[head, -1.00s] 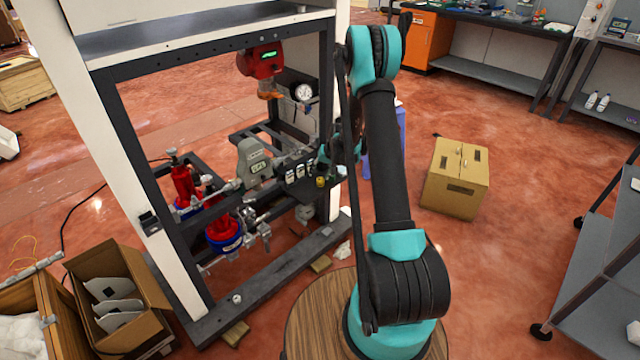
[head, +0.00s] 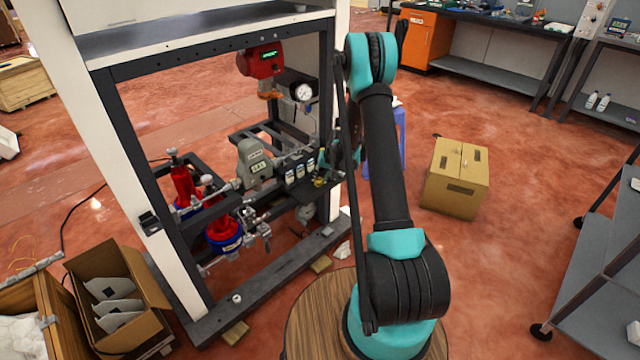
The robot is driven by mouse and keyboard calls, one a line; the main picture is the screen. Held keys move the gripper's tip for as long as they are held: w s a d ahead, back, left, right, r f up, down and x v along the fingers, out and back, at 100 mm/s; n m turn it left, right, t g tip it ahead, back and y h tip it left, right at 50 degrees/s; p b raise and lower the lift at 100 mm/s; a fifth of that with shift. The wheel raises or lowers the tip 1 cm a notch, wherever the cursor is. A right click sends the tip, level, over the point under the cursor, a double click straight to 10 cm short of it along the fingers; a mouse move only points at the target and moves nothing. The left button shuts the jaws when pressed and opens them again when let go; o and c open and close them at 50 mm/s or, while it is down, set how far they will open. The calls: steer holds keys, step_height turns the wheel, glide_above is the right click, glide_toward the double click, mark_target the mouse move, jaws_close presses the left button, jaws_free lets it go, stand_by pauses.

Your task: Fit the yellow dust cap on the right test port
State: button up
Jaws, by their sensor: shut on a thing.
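The yellow dust cap (head: 319,182) is a tiny yellow spot by the right end of the dark shelf inside the dispenser frame. My gripper (head: 321,172) is at the cap, mostly behind my arm and the frame's right post, and is shut on it. The fingertips are small and dark, so the exact grip is hard to see. A row of small white-labelled parts (head: 300,171) stands just left of the gripper. The right test port cannot be made out at this size. Whether the cap touches a port cannot be told.
The dispenser frame's dark bottom rail (head: 275,284) and posts surround the work area. A grey meter (head: 254,165), red canisters with blue bases (head: 224,233) and a red display unit with a gauge (head: 303,92) are close by. A cardboard box (head: 456,180) stands on the floor to the right.

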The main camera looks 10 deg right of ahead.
steer(key=shift+r, duration=2.8)
